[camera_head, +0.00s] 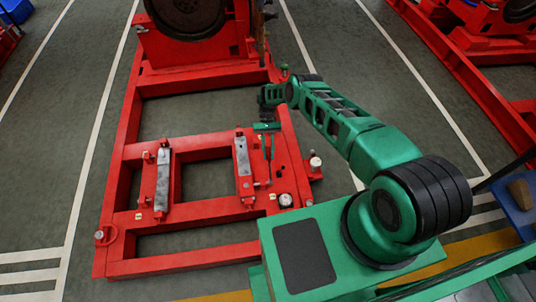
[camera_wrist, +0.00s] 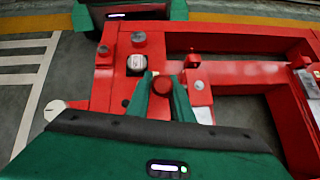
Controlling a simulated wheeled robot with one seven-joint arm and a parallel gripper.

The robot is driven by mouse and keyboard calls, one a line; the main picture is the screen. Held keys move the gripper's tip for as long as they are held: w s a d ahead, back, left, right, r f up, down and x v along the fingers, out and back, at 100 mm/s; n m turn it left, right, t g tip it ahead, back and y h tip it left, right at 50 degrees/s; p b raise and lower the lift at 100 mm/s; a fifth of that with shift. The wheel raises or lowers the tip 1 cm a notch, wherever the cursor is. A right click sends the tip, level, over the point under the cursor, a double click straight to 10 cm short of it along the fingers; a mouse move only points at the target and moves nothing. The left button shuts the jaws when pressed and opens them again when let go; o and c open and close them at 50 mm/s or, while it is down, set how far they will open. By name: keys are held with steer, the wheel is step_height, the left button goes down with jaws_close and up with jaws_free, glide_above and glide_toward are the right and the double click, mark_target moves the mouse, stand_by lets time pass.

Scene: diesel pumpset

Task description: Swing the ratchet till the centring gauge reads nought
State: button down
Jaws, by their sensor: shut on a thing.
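My gripper (camera_head: 267,127) is over the right side rail of the red base frame (camera_head: 128,140). In the wrist view my gripper (camera_wrist: 163,84) is shut on a round red knob (camera_wrist: 163,85), seemingly the end of the ratchet handle. In the head view a thin dark lever, seemingly the ratchet (camera_head: 270,163), runs below the gripper toward the rail. A round white-faced gauge (camera_head: 286,200) sits at the rail's near end and also shows in the wrist view (camera_wrist: 137,63). Its reading is too small to tell. The ratchet's lower end is hidden in the wrist view.
A second round white-faced piece (camera_head: 316,162) sticks out right of the rail. Two grey-topped mounting bars (camera_head: 162,180) (camera_head: 243,157) lie across the frame. A large dark wheel (camera_head: 187,12) stands at the far end. Grey floor (camera_head: 60,130) is clear on the left.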

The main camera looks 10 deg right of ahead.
mark_target(267, 149)
steer(key=shift+w+f, duration=0.1)
stand_by(0.3)
steer(key=c, duration=1.6)
jaws_free()
steer(key=shift+o, duration=0.2)
steer(key=shift+r, duration=0.65)
steer(key=r, duration=0.3)
steer(key=shift+a, duration=0.25)
steer(key=s+a+r, duration=0.6)
steer(key=a, duration=0.3)
steer(key=shift+s+r, duration=0.3)
steer(key=shift+s, duration=0.05)
